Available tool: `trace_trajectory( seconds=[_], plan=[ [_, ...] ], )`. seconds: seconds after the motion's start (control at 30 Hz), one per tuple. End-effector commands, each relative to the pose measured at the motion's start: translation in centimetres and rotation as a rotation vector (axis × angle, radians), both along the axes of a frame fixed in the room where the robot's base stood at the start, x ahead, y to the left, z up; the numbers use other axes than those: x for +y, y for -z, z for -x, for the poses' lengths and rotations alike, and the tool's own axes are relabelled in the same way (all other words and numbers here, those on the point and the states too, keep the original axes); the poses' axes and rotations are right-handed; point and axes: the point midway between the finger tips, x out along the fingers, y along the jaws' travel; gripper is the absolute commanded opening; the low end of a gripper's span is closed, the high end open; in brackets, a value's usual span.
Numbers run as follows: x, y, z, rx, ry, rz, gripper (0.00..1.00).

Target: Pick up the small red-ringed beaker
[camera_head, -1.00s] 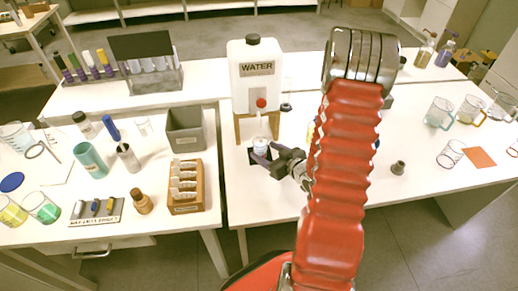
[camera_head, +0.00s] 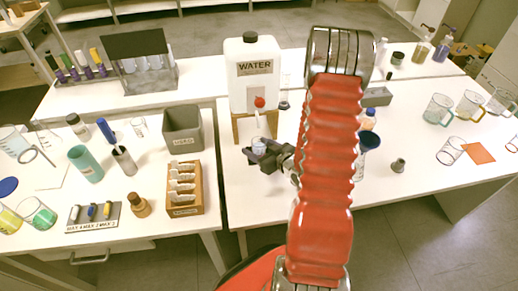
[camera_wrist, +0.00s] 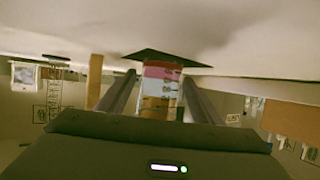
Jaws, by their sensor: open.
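A small clear beaker with a red ring (camera_wrist: 160,73) stands between my gripper's two fingers in the wrist view, which looks upside down. A dark mat shows at its base. In the head view the beaker (camera_head: 260,145) is below the water dispenser's tap, partly hidden by my gripper (camera_head: 262,154). My gripper is open, with one finger on each side of the beaker in the wrist view (camera_wrist: 160,100). I cannot tell whether either finger touches the glass.
The white water dispenser (camera_head: 252,85) on its wooden stand is close behind my gripper. A wooden rack (camera_head: 184,188) and a grey bin (camera_head: 183,130) stand on the left table. A dark funnel (camera_head: 370,140) is right of my arm. Glass mugs (camera_head: 438,110) stand farther right.

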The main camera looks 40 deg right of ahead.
Motion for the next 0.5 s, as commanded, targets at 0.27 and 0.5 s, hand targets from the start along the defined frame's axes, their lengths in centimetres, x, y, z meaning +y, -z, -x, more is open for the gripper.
trace_trajectory(
  seconds=[0.27, 0.5],
  plan=[
    [-0.08, -0.02, 0.04, 0.000, 0.001, -0.001, 0.55],
    [-0.11, -0.02, 0.06, 0.000, 0.002, 0.000, 0.38]
  ],
)
